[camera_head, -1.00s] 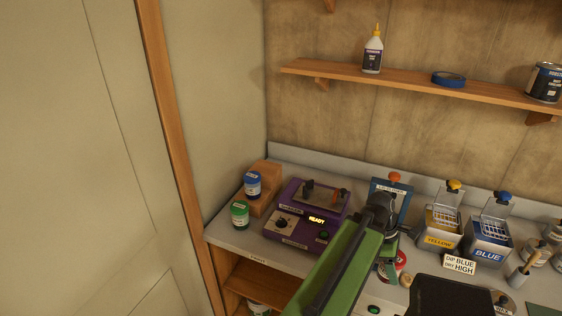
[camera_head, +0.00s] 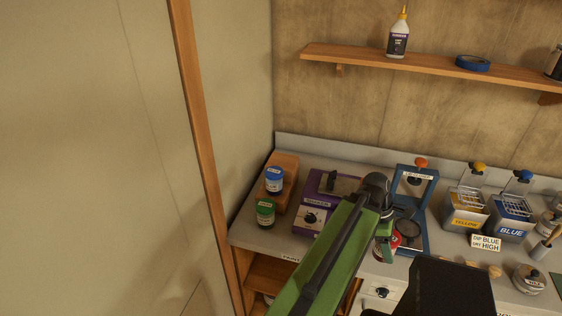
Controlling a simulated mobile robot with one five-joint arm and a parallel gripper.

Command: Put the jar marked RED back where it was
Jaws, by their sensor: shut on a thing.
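The jar with a red lid (camera_head: 393,240) shows near the end of my green arm, in front of the blue-framed stand. Its label is too small to read. My gripper (camera_head: 384,248) is shut on this jar, and its fingers and part of the jar are partly hidden. A wooden block (camera_head: 287,166) stands on the bench at the left. The blue-lidded jar (camera_head: 274,187) is at the block, and the green-lidded jar (camera_head: 265,219) stands in front of it.
A purple machine (camera_head: 308,220) stands right of the block, partly behind my arm. The blue-framed stand (camera_head: 429,190), the yellow tank (camera_head: 464,222) and the blue tank (camera_head: 510,229) are further right. A wall bounds the left. Bare bench (camera_head: 250,238) shows at the front left.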

